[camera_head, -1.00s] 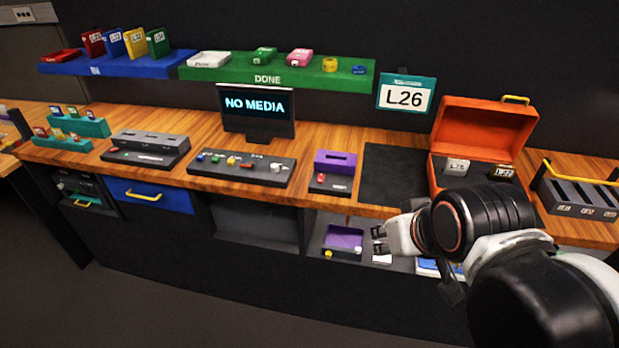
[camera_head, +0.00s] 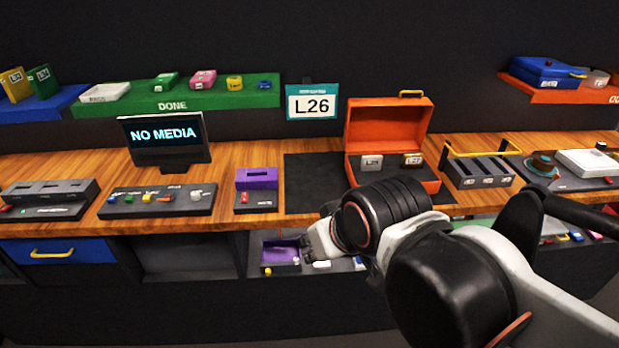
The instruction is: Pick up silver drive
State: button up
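A silver-grey drive (camera_head: 371,163) with a label stands inside the open orange case (camera_head: 395,183) on the counter, in the left part of the case. A second, darker drive with a gold-toned label (camera_head: 412,159) sits to its right in the same case. My gripper (camera_head: 304,249) is in front of the counter and below its top, left of the case and well apart from the drives. Its small dark fingertips appear spread with nothing between them. My arm crosses in front of the case's lower front edge.
A dark mat (camera_head: 312,182) lies left of the case. A purple dock (camera_head: 256,180) stands beyond it. A slotted rack with a yellow handle (camera_head: 480,172) is close on the case's right. The orange lid stands upright behind the drives. A purple tray (camera_head: 281,251) is on the lower shelf near my gripper.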

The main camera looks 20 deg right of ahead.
aim_at(369, 162)
jog(key=i+l+u, duration=0.1)
jog(key=l, duration=0.3)
jog(key=i+l+u, duration=0.1)
jog(key=l, duration=0.25)
jog(key=i+l+u, duration=0.1)
jog(key=l, duration=0.3)
jog(key=i+l, duration=0.15)
jog(key=l, duration=0.25)
jog(key=i+l+u, duration=0.15)
jog(key=l, duration=0.25)
